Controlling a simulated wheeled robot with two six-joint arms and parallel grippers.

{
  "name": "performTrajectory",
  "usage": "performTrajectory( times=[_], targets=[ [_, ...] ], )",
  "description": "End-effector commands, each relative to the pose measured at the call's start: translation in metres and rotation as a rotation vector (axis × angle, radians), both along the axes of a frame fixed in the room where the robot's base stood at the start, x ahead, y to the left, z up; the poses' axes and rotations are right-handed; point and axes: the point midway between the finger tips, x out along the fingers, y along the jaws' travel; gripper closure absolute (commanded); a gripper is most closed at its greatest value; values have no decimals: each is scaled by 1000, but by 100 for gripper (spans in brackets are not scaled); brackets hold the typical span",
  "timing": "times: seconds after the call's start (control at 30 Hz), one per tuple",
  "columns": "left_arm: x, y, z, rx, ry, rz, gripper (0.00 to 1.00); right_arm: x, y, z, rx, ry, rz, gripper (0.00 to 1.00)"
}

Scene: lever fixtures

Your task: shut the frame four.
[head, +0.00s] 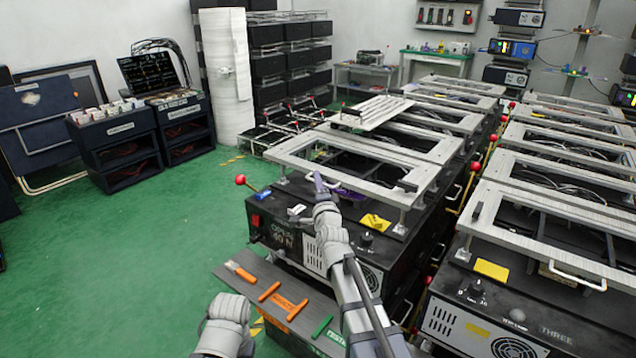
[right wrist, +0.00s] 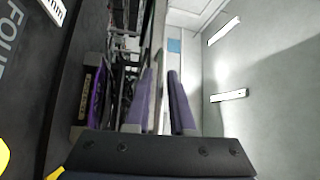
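Frame four (head: 300,150) is a light grey rectangular frame over a black box at the centre of the head view. It stands raised above the box on short posts. The word FOUR (right wrist: 9,42) shows on a dark face in the right wrist view. A pale handle (head: 308,178) is at the frame's near edge. My right gripper (head: 318,181) is at this handle. In the right wrist view its two purple fingers (right wrist: 162,103) are a little apart, with a pale bar in line with the gap; contact is unclear.
A red-knobbed lever (head: 241,179) stands at the box's left corner. A yellow tag (head: 375,222) lies on its top. Fixture three (head: 556,333) is close at right, and several similar fixtures stand behind. The green floor (head: 100,270) at left is open.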

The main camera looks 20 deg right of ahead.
Motion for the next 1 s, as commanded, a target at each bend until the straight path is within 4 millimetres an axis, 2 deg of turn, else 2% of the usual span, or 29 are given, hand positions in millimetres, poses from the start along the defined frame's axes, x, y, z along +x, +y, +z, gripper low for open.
performTrajectory(
  times=[0.03,0.17,1.0],
  targets=[
    [0,0,0,0,0,0,100,0,0,0,0,0,0,85],
    [0,0,0,0,0,0,100,0,0,0,0,0,0,100],
    [0,0,0,0,0,0,100,0,0,0,0,1,1,100]
  ],
)
